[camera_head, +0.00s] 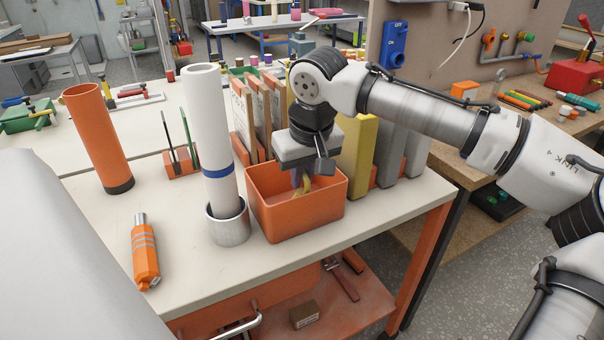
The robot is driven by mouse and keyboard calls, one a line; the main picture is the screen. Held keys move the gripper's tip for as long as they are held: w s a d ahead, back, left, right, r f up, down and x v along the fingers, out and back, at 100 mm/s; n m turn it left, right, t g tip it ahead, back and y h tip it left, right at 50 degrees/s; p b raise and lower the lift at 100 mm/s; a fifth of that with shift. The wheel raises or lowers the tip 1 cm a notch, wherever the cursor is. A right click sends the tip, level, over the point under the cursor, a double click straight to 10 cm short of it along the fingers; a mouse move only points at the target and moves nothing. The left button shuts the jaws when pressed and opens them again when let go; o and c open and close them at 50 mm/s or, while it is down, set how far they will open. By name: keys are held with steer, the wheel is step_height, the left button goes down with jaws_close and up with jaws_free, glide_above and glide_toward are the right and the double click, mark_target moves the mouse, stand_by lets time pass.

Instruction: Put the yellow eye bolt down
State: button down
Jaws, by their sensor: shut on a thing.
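My gripper (306,172) points down into an open orange bin (303,226) near the front edge of the white bench. The yellow eye bolt (303,186) shows in small part under my gripper, between its fingers and inside the bin's opening. My gripper is shut on it. The bolt's lower part is hard to make out, and I cannot tell whether it touches the bin floor. My wrist hides part of the bin's back.
A white roll (208,130) stands in a metal cup (228,222) just left of the bin. An orange tube (98,140) and an orange tool (145,252) are farther left on the bench. Upright yellow (359,147) and grey binders (391,150) stand close behind the bin.

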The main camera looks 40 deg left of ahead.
steer(key=c, duration=1.5)
jaws_free()
steer(key=shift+f, duration=0.1)
steer(key=v, duration=1.2)
